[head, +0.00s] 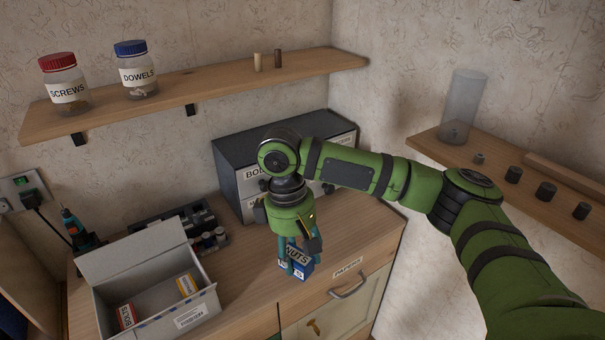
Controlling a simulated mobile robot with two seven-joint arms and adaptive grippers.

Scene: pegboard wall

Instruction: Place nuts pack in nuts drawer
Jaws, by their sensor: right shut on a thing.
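The nuts pack (299,259) is a small blue box with a white NUTS label. My right gripper (297,262) is shut on it and points down, at the wooden counter's front part. I cannot tell whether the pack touches the counter. A dark drawer cabinet (233,180) stands behind on the counter against the wall. My left gripper is not in view.
An open grey box (205,306) with a red bolts pack (126,317) and a yellow pack (187,285) stands at left. Jars of screws (66,88) and dowels (137,72) stand on the upper shelf (215,88). A right shelf (500,168) holds dark cylinders. A papers drawer (345,290) is below.

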